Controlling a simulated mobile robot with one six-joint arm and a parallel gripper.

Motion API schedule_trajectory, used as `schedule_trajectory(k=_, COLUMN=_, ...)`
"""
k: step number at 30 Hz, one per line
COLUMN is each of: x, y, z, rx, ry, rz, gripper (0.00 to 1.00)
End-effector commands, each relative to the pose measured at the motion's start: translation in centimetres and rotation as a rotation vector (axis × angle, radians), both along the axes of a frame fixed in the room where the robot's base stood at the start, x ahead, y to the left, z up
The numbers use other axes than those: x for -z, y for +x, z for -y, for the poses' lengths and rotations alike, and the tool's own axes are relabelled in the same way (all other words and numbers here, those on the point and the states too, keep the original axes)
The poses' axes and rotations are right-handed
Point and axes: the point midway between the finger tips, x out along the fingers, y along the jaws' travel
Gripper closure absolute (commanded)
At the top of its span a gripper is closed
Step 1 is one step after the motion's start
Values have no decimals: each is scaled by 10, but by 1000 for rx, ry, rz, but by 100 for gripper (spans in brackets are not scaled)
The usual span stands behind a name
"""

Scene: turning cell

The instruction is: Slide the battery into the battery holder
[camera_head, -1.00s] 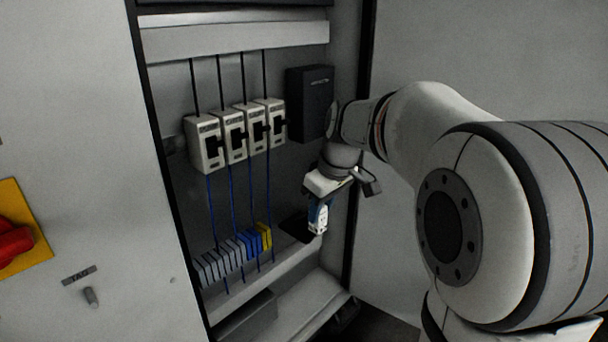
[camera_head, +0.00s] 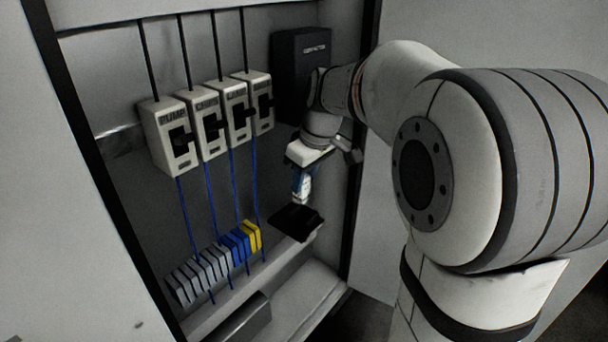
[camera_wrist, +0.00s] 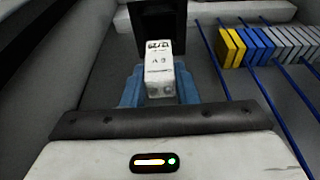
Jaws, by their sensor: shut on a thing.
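A small white battery (camera_wrist: 158,70) with dark lettering is held between the blue fingers of my gripper (camera_wrist: 160,88) in the wrist view. In the head view the battery (camera_head: 301,190) hangs below my gripper (camera_head: 302,178). A black battery holder (camera_head: 297,222) sits low in the cabinet, just below the battery. In the wrist view the dark holder (camera_wrist: 160,22) shows straight beyond the battery's far end. The battery looks apart from the holder in the head view, with a small gap. The inside of the holder is too dark to make out.
Several white breakers (camera_head: 170,137) are mounted on the left, with blue wires running down to a terminal row (camera_head: 215,265). A black box (camera_head: 300,75) is mounted behind my wrist. The cabinet's right frame edge (camera_head: 362,190) is close to my gripper.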

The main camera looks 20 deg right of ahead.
Motion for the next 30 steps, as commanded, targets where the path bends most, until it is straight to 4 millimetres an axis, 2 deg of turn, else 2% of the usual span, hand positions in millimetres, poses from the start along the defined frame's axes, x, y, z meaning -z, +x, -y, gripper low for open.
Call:
schedule_trajectory(k=18, x=47, y=-1, z=-1, rx=-3, ry=0, rz=-2, gripper=98)
schedule_trajectory(k=30, x=54, y=-1, z=-2, rx=-4, ry=-1, rz=-1, gripper=98)
